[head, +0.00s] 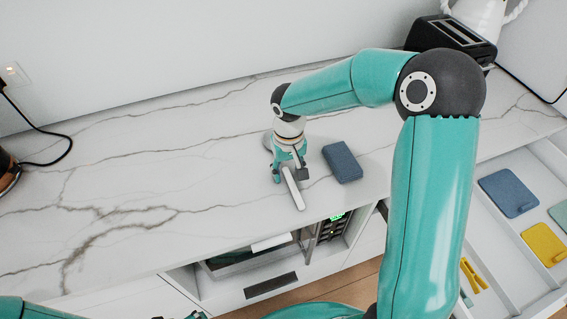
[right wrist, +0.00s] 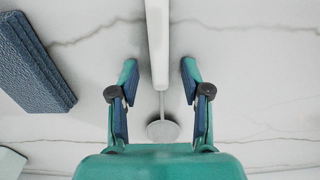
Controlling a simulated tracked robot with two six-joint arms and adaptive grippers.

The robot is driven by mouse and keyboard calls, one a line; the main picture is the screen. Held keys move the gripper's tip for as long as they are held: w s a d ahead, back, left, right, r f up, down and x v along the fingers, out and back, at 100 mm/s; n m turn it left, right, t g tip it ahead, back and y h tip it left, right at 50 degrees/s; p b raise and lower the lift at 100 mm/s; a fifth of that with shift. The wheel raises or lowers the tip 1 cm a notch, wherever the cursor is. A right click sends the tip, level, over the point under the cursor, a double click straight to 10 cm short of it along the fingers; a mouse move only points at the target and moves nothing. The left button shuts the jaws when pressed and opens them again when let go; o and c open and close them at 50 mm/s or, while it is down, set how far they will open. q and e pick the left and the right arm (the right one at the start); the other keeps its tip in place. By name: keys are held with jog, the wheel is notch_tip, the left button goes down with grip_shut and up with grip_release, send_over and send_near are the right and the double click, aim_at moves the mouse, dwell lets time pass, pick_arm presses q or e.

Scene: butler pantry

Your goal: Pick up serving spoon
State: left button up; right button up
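The serving spoon (head: 293,189) lies on the marble counter with its pale handle pointing towards the counter's front edge. In the right wrist view the spoon (right wrist: 157,45) runs between the fingers, with a thin metal neck and a round grey end. My right gripper (head: 287,168) points down over the spoon and hides part of it in the head view. In the right wrist view its fingers (right wrist: 159,72) are open, one on each side of the spoon with gaps. Only a sliver of my left gripper (head: 194,315) shows at the bottom edge; its state is unclear.
A blue sponge-like block (head: 342,161) lies just right of the spoon; it also shows in the right wrist view (right wrist: 35,65). A black toaster (head: 452,37) stands at the back right. An open drawer (head: 490,235) holds coloured items. The counter's left is mostly clear.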

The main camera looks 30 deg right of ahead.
grip_shut()
